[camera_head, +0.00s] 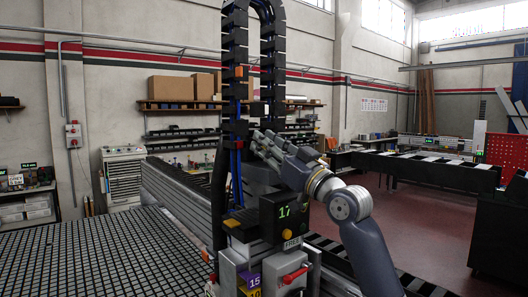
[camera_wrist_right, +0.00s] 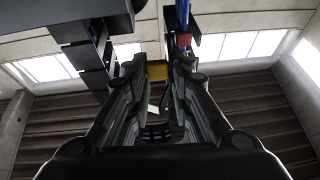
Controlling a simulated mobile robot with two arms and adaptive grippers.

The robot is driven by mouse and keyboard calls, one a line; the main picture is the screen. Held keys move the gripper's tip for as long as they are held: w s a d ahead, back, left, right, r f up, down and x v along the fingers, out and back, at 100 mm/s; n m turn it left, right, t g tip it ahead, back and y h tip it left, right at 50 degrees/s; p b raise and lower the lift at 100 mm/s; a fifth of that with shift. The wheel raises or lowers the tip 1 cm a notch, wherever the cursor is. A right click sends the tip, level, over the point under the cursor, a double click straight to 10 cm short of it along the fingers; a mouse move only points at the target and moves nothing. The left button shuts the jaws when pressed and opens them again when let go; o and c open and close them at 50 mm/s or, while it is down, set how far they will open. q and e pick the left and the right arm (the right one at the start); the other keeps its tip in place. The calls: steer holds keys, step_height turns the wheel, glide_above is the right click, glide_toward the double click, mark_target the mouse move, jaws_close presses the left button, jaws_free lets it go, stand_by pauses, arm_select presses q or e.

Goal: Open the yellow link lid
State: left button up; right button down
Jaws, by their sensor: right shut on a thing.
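My right gripper (camera_head: 262,143) is up against the tall black cable chain (camera_head: 235,60), with its arm coming in from the lower right. In the right wrist view the yellow link lid (camera_wrist_right: 157,72) lies between the fingertips of the right gripper (camera_wrist_right: 158,75), which is shut on it. Black chain links (camera_wrist_right: 85,45) rise beside and beyond the fingers. In the head view the gripper and chain hide the held lid, and a small orange piece shows higher on the chain (camera_head: 239,71). My left gripper is out of view.
A machine head with a "17" display (camera_head: 285,212) stands below the gripper, close to my right arm. Blue cables (camera_head: 238,165) run down inside the chain. The grid table (camera_head: 85,262) spreads out at the left. A red floor (camera_head: 430,225) is open at the right.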

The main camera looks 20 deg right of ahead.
steer(key=n+y+b, duration=0.1)
steer(key=d+g+y+b, duration=0.1)
steer(key=y, duration=0.1)
steer(key=n+g+y+b, duration=0.1)
steer(key=shift+w+d+r+n+b, duration=0.2)
steer(key=shift+w+n+b, duration=0.1)
steer(key=shift+w+b, duration=0.05)
steer(key=shift+r, duration=0.1)
stand_by(0.4)
steer(key=c, duration=1.5)
jaws_free()
steer(key=shift+w+f, duration=0.15)
steer(key=shift+f, duration=0.05)
steer(key=v, duration=1.2)
steer(key=shift+w+d, duration=0.1)
steer(key=shift+d, duration=0.1)
